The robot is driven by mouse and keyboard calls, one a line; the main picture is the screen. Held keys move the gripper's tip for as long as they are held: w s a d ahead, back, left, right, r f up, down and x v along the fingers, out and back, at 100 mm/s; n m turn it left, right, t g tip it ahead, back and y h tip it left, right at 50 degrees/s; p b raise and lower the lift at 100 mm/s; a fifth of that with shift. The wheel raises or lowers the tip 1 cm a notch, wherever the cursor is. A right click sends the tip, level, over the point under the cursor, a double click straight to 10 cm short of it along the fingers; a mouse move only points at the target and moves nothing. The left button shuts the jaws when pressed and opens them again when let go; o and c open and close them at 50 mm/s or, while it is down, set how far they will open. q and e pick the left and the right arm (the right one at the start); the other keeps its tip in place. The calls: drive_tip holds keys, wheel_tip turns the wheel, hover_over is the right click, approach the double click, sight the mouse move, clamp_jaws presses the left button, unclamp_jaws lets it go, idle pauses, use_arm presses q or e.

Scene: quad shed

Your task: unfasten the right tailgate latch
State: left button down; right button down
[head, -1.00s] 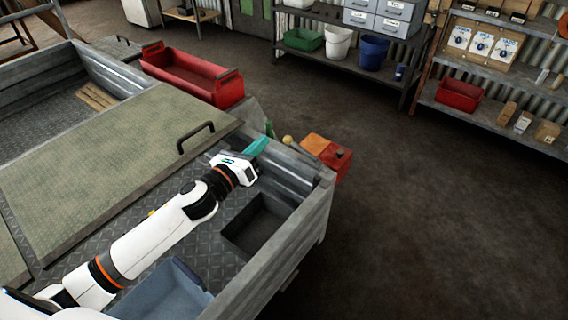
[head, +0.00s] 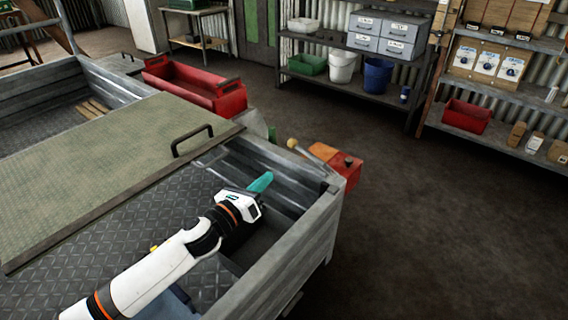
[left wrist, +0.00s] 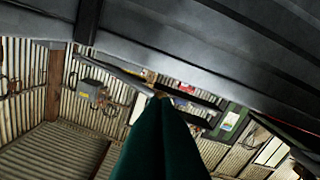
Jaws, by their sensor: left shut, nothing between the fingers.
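The grey metal cargo bed has a ribbed end wall, apparently the tailgate (head: 300,262), along its right side. It meets the far side wall (head: 285,180) at a corner. A pale round knob (head: 292,143) on a thin rod shows just beyond that side wall; I cannot tell if it belongs to the latch. No latch is clearly visible. My left gripper (head: 263,181) is inside the bed, short of the far wall, its teal fingers shut and empty. The fingers also show in the left wrist view (left wrist: 160,112). My right gripper is not in view.
A hinged tread-plate lid with a black handle (head: 192,141) covers the bed's middle. A red tray (head: 195,88) and an orange-red box (head: 335,163) are beyond the far wall. Shelves (head: 355,45) stand behind. The floor right of the bed is clear.

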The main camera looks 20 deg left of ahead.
sight(288, 159)
use_arm(q)
drive_tip(key=x, duration=1)
drive_tip(key=shift+a+f+b, duration=0.1)
drive_tip(key=shift+b, duration=0.3)
drive_tip(key=shift+r+m+p, duration=0.3)
drive_tip(key=shift+r+m, duration=0.05)
drive_tip(key=shift+m, duration=0.05)
